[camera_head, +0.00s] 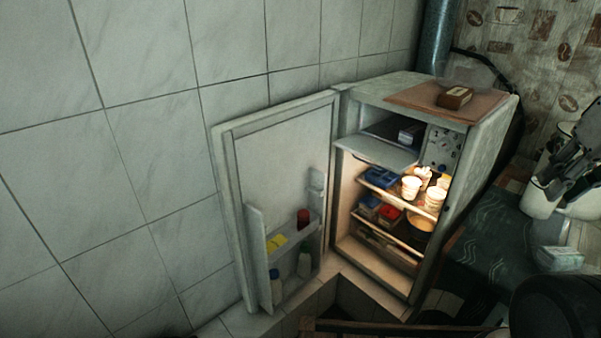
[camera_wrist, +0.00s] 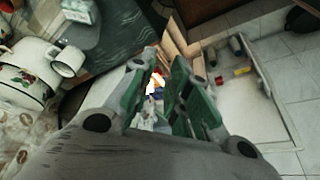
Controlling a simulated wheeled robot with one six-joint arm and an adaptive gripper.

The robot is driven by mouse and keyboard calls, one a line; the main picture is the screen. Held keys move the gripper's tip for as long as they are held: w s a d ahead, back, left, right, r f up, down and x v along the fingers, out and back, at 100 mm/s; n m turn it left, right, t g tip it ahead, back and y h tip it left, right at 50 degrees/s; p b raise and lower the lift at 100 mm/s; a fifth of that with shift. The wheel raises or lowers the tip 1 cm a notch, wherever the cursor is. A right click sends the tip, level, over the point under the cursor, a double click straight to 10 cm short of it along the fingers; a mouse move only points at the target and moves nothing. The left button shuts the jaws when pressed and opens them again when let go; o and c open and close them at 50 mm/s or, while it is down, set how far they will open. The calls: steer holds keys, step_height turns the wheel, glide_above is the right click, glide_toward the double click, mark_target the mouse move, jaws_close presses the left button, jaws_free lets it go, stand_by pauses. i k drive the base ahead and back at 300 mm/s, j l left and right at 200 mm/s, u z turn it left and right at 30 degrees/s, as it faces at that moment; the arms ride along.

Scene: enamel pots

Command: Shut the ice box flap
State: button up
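The ice box flap (camera_head: 375,152) is a pale panel at the top inside the small fridge (camera_head: 400,88). It is folded down and sticks out nearly level, so the dark ice box (camera_head: 380,128) behind it is open, with a small box inside. My gripper (camera_wrist: 162,62) shows in the wrist view, its green-grey fingers apart with nothing held between them. Lit fridge contents show beyond the gap. I cannot make out the flap there or judge its distance from the fingers.
The fridge door (camera_head: 285,150) stands wide open at the left, with bottles on its shelf. Cups and packets fill the lit shelves below the flap. Enamelware (camera_wrist: 22,82) stands left in the wrist view.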

mark_target(393, 159)
steer(key=k+l+u, duration=0.15)
steer(key=u, duration=0.35)
steer(key=k+l+u, duration=0.2)
steer(key=u, duration=0.25)
steer(key=k+u, duration=0.2)
steer(key=u, duration=0.3)
steer(key=l, duration=0.1)
